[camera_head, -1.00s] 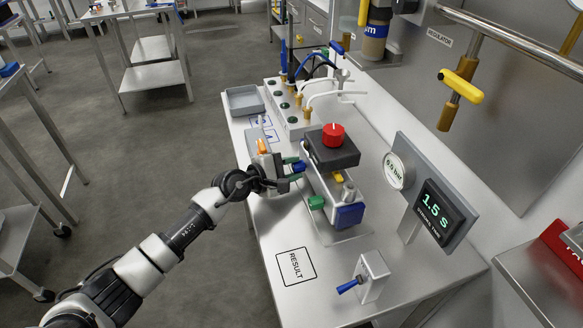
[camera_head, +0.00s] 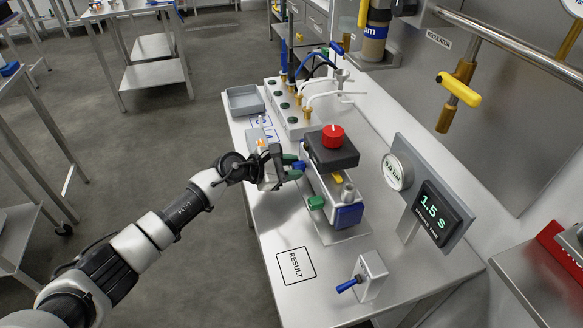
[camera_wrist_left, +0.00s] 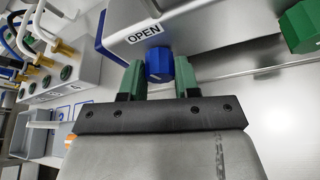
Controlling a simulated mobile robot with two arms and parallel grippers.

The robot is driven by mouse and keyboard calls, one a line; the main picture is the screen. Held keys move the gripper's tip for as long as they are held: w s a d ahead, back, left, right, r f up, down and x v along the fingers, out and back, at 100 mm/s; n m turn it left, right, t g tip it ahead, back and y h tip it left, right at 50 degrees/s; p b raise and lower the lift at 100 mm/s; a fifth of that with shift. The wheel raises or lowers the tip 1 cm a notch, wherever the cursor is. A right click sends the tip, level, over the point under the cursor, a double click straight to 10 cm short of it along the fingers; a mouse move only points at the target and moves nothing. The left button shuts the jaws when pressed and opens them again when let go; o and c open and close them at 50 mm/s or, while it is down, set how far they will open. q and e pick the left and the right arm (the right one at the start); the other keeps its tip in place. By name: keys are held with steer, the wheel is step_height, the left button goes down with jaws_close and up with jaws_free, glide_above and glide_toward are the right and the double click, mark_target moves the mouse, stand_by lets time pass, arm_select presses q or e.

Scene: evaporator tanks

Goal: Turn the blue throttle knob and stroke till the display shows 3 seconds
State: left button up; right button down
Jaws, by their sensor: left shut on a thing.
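The blue throttle knob (camera_wrist_left: 159,65) sticks out of the grey cylinder body, beside an "OPEN" label, in the left wrist view. My left gripper (camera_wrist_left: 160,80) has its green-padded fingers on either side of it and is shut on it. In the head view the left gripper (camera_head: 296,170) is at the cylinder unit's left side, where it partly covers the blue knob (camera_head: 300,164). The display (camera_head: 433,213) on its stand reads 1.5 s. The cylinder unit also carries a green knob (camera_head: 316,202), with a red knob (camera_head: 333,136) on top. My right gripper is not in view.
A lever box (camera_head: 372,275) with a blue lever stands at the table's front right. A square marked RESULT (camera_head: 296,266) lies flat and clear. A pressure gauge (camera_head: 398,171) stands beside the display. A grey tray (camera_head: 244,100) and a valve manifold (camera_head: 300,118) are behind.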

arm_select(q)
steer(key=shift+n+g, duration=0.3)
stand_by(0.4)
steer(key=o, duration=0.9)
steer(key=shift+a, duration=0.1)
steer(key=b+v, duration=0.1)
steer(key=v, duration=0.8)
steer(key=shift+s+a, duration=0.15)
steer(key=shift+a, duration=0.05)
steer(key=shift+s+a+r, duration=0.3)
steer(key=shift+a, duration=0.15)
